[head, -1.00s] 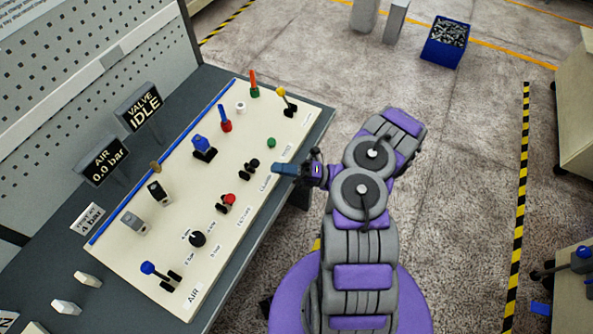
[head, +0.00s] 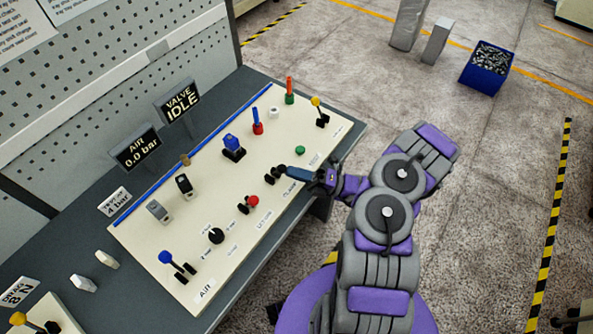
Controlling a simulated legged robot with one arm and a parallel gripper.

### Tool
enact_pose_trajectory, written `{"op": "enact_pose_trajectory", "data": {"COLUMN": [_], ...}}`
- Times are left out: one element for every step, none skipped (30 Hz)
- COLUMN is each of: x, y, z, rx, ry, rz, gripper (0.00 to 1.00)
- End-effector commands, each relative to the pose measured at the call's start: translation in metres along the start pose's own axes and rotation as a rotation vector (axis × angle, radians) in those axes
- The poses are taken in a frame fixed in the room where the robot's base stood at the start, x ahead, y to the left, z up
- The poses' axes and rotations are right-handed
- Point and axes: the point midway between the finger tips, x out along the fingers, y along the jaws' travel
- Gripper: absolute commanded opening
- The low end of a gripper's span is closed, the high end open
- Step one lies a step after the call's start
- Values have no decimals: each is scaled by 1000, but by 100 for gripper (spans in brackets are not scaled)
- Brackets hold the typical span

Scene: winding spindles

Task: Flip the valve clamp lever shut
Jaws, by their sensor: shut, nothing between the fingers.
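The pale control panel (head: 215,200) lies on the dark bench. A small black lever fitting (head: 270,178) sits on its right side, beside a printed label that I cannot read clearly; it appears to be the clamp lever. My gripper (head: 290,172) is shut and empty, with its blue-grey fingers pointing left at this fitting. The fingertips overlap the fitting's right end in the head view; I cannot tell whether they touch. The fingers partly hide the fitting, so its lever angle is unclear. The valve display (head: 180,104) reads IDLE.
A yellow-knobbed lever (head: 318,108) stands at the far corner. The air display (head: 136,150) reads 0.0 bar. Open floor lies to the right.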

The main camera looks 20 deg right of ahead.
Motion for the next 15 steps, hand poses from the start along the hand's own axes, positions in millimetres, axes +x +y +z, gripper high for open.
{"op": "enact_pose_trajectory", "data": {"x": [1,1,1,2,2,2,3,3,4,4,5,6,7,8,9], "y": [2,2,2,2,2,2,3,3,4,4,5,6,7,8,9], "z": [1,1,1,1,1,1,1,2,2,2,2,3,3,4,4], "rx": [3,5,7,8,10,12,14,16,18,21,24,29,33,39,46], "ry": [0,0,0,0,0,0,0,0,0,0,0,-1,0,0,0], "rz": [-6,-9,-13,-16,-19,-24,-27,-31,-36,-41,-46,-56,-64,-73,-89], "gripper": [0,0,0,0,0,0,0,0,0,0,0,0,0,0,0]}}
